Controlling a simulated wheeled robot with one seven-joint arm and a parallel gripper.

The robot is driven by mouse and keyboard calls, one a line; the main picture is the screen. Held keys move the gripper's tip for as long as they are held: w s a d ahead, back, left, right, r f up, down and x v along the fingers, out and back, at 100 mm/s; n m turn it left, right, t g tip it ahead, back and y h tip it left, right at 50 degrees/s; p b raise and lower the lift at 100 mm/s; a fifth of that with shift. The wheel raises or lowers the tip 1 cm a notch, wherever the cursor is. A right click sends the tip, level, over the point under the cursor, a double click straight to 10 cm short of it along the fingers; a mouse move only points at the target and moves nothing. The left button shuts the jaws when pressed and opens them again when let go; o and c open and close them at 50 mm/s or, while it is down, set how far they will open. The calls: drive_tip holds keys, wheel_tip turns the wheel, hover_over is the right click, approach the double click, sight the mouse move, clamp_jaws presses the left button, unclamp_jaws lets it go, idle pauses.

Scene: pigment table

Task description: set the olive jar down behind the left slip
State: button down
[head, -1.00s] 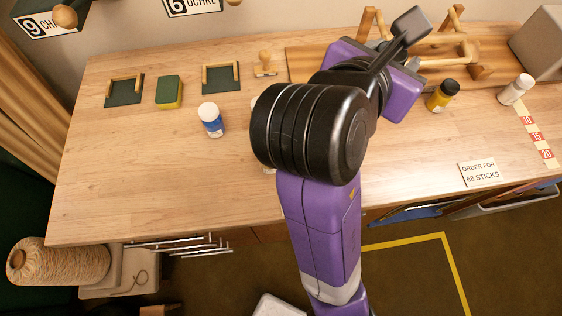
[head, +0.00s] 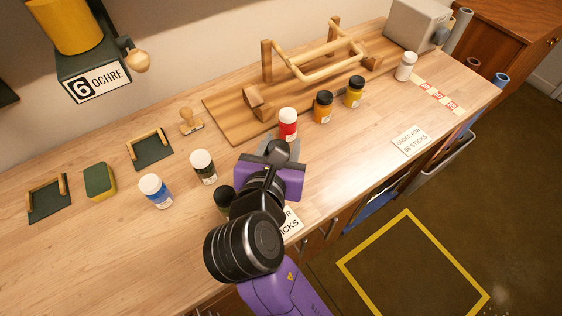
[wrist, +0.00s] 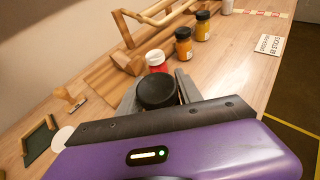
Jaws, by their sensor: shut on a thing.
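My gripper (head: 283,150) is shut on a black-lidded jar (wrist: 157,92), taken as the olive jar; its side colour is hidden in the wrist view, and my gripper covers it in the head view. The left slip (head: 291,222) is a white card near the table's front edge, partly hidden by my wrist. My gripper is over the table, farther back than this slip. A red jar with a white lid (head: 288,126) stands just beyond my gripper; it also shows in the wrist view (wrist: 156,66). Whether the held jar touches the table I cannot tell.
A dark green jar (head: 223,199) stands close left of my wrist, partly hidden. A white-lidded dark jar (head: 204,168) and a blue jar (head: 156,193) stand farther left. Orange (head: 322,108) and yellow (head: 355,93) jars stand right. The right slip (head: 411,141) has clear wood around it.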

drive_tip(key=shift+f, duration=2.8)
drive_tip(key=shift+f, duration=0.15)
drive_tip(key=c, duration=0.8)
unclamp_jaws()
drive_tip(key=shift+b, duration=0.3)
drive_tip(key=shift+s+r, duration=0.25)
drive_tip(key=shift+s, duration=0.05)
drive_tip(key=v, duration=1.1)
drive_tip(key=shift+s+r, duration=0.15)
